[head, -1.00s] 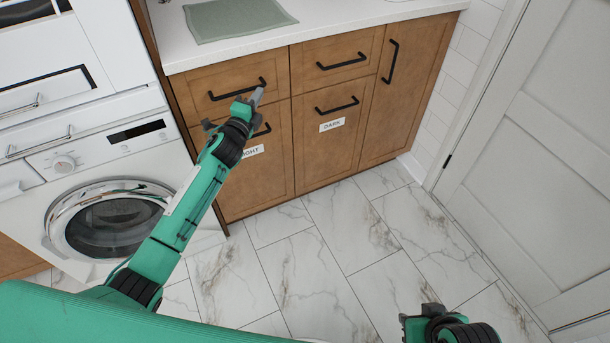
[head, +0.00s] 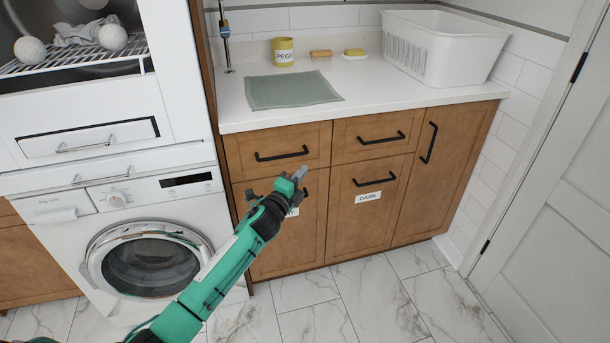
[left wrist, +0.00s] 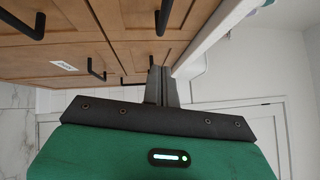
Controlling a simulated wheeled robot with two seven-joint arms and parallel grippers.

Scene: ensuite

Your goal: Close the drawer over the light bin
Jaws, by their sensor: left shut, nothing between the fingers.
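The drawer over the light bin (head: 250,142) is the top left wooden front, and it looks flush with its neighbours. Its black bar handle (head: 282,156) shows in full in the head view. The light bin front (head: 300,245) is below it, its label and handle mostly hidden by my left gripper (head: 301,173). That gripper is shut and empty, in front of the cabinet just below and right of the drawer handle. The left wrist view shows the shut fingers (left wrist: 161,84) pointing toward wooden fronts with black handles. My right gripper is out of view.
The dark bin (head: 368,220) and a drawer above it (head: 372,135) are to the right, with a tall door (head: 440,165) beyond. A washing machine (head: 150,255) stands left. The countertop (head: 400,103) holds a green cloth (head: 292,90) and white basket (head: 440,48).

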